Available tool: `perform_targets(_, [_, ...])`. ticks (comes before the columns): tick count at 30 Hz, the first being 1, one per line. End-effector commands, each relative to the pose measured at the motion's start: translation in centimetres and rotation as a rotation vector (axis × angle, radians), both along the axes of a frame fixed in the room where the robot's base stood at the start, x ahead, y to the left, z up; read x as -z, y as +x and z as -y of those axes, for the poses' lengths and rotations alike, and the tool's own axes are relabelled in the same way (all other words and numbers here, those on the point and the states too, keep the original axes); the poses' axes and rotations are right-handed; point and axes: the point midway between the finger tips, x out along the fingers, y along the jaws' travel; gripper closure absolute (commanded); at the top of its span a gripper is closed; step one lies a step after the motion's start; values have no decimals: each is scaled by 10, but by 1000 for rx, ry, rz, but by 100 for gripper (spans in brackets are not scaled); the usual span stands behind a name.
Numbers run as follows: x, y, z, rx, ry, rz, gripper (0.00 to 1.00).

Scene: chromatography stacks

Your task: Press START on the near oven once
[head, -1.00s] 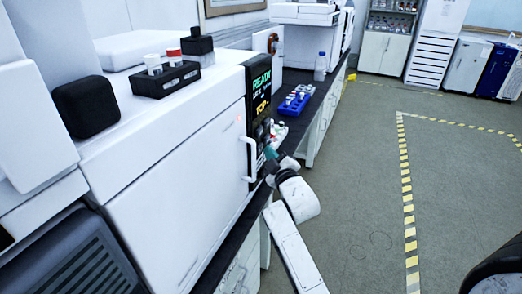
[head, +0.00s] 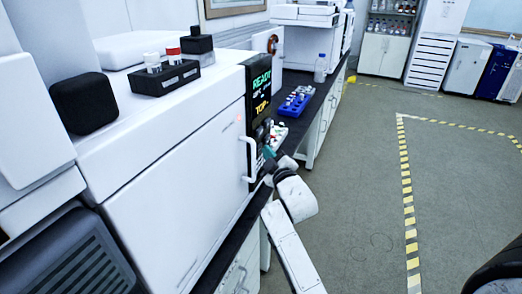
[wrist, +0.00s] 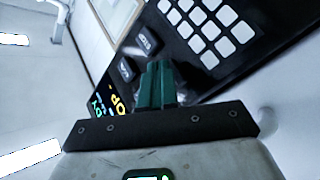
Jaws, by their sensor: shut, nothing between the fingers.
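The near oven (head: 165,195) is a large white box at the left in the head view, with a vertical door handle (head: 250,158). Its black front panel (head: 258,108) has a lit display with green "READY" and yellow text. My gripper (head: 268,152) is at the lower part of this panel, just right of the handle. In the wrist view my teal fingers (wrist: 158,68) are together and empty, pointing at the panel. Two dark buttons (wrist: 148,40) (wrist: 127,69) lie just beyond and left of the fingertips; their labels are too blurred to read. I cannot tell whether the fingertips touch the panel.
A pale keypad (wrist: 213,28) is beside the dark buttons. A black vial rack (head: 166,79) and dark bottle stand on the oven. A blue rack (head: 295,101) and clear bottle (head: 320,68) are on the bench beyond. The floor at right is open, with yellow-striped tape (head: 406,190).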

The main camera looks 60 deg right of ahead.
Motion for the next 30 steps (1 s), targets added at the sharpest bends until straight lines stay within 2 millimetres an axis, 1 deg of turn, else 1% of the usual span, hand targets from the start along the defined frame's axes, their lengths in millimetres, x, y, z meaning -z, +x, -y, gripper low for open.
perform_targets(19, [-1,3,-1,-1,0,0,100])
perform_targets(30, [-2,-8,0,-1,1,-1,100])
